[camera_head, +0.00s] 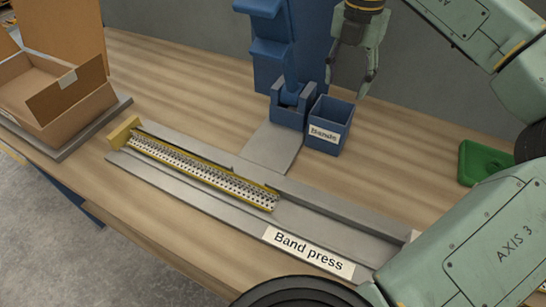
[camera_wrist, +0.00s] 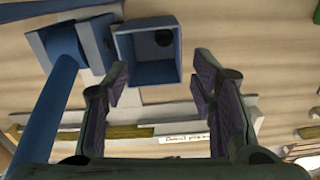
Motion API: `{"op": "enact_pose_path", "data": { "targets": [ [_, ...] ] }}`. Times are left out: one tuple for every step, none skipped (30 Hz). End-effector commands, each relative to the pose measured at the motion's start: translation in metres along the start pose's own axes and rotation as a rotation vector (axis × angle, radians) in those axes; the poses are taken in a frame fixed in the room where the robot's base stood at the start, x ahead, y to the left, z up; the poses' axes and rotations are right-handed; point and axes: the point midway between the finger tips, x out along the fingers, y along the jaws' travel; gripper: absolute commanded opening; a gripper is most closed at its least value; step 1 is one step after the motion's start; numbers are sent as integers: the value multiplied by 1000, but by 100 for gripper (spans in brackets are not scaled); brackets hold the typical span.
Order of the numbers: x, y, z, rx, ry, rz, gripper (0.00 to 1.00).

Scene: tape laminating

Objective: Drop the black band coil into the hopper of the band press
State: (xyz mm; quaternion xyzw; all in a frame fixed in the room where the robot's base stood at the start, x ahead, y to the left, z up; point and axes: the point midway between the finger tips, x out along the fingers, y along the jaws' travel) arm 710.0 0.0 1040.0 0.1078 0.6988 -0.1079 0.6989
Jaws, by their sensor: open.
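The blue hopper labelled "Bands" (camera_head: 330,125) stands open-topped beside the blue press column. In the wrist view the same hopper (camera_wrist: 147,73) lies ahead of my fingers, and a small dark round shape, which looks like the black band coil (camera_wrist: 163,38), shows inside it. My gripper (camera_head: 350,85) is open and empty above and behind the hopper. In the wrist view my gripper (camera_wrist: 160,85) has its two fingers wide apart with nothing between them. The head view does not show the hopper's inside floor.
The band press bed (camera_head: 225,207) runs across the table with a perforated conveyor strip (camera_head: 200,172). The blue press column (camera_head: 280,45) rises just left of the hopper. An open cardboard box (camera_head: 50,90) stands at left. A green tray (camera_head: 485,162) lies at right.

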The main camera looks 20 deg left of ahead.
Motion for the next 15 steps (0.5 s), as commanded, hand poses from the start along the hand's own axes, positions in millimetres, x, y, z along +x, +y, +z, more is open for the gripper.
{"op": "enact_pose_path", "data": {
  "targets": [
    [-12,0,1,2,-3,0,52],
    [-19,0,1,2,-4,0,52],
    [-28,0,0,1,-4,0,52],
    [-35,0,0,1,-3,0,52],
    [-41,0,1,2,-3,1,52],
    [-49,0,0,2,-3,0,52],
    [-54,0,0,1,-2,0,52],
    [-59,1,0,1,-2,0,52],
    [-65,1,0,0,-2,0,52],
    [-69,0,0,1,-1,1,52],
    [-73,0,0,0,-1,0,52],
    [-77,0,0,1,-1,-1,52],
    [-80,0,0,1,-1,0,52],
    [-81,0,0,1,-1,0,52],
    [-83,0,0,0,-1,1,52]
  ]
}}
